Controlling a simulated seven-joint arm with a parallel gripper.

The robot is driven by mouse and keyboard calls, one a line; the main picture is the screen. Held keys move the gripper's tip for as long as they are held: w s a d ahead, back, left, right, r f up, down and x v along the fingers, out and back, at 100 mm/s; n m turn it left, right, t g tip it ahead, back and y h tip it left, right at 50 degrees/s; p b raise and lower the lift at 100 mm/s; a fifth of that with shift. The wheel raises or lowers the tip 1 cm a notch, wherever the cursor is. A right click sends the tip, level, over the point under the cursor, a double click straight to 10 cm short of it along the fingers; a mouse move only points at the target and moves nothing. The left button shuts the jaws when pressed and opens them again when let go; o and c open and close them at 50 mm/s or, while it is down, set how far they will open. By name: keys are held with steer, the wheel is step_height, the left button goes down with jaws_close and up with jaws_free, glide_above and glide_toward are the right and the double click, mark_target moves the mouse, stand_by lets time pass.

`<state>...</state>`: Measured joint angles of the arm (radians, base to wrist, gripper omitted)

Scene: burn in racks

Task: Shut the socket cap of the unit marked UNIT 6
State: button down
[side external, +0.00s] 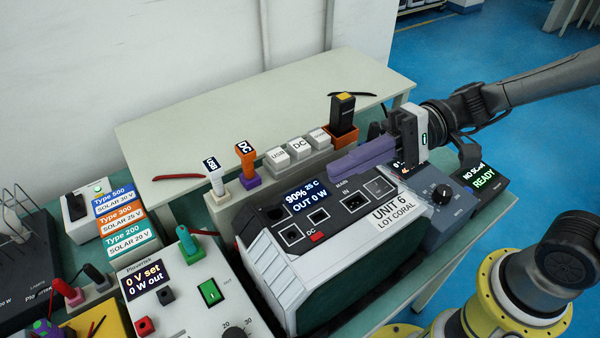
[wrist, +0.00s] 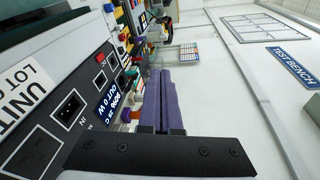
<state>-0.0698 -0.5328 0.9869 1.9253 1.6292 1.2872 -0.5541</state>
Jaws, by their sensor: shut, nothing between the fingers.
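The unit marked UNIT 6 (side external: 395,212) has a white body and a black top panel with a lit display and several square sockets. The MAIN IN socket (side external: 353,201) looks open. It also shows in the wrist view (wrist: 70,108). A larger square (side external: 380,186) lies beside it; I cannot tell whether it is a cap or a socket. A small red piece (side external: 317,237) sits by the DC sockets. My gripper (side external: 333,169) has long purple fingers, shut together and empty. They point left above the panel's back edge; in the wrist view the fingers (wrist: 163,90) are beside the display.
Behind the unit stand a white plug (side external: 216,180), an orange plug (side external: 247,160), blocks marked USB and DC (side external: 288,152) and a black connector in an orange holder (side external: 341,120). A dial box (side external: 440,200) adjoins at right, a power supply (side external: 190,285) at left. The back table is mostly clear.

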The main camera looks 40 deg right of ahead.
steer(key=w+r+n+g+h, duration=0.2)
steer(key=w+r+n+g, duration=0.2)
steer(key=r+n+g, duration=0.65)
steer(key=w+d+f+n+t+h, duration=0.1)
steer(key=w+f+n+t+h, duration=0.2)
steer(key=w+n, duration=0.4)
steer(key=n+g+h, duration=0.1)
steer(key=n, duration=0.1)
glide_above(273, 203)
steer(key=w+d, duration=0.2)
steer(key=w, duration=0.2)
step_height(273, 203, down, 9)
steer(key=shift+s+d+f, duration=0.25)
steer(key=shift+s+f, duration=0.95)
steer(key=shift+f, duration=0.1)
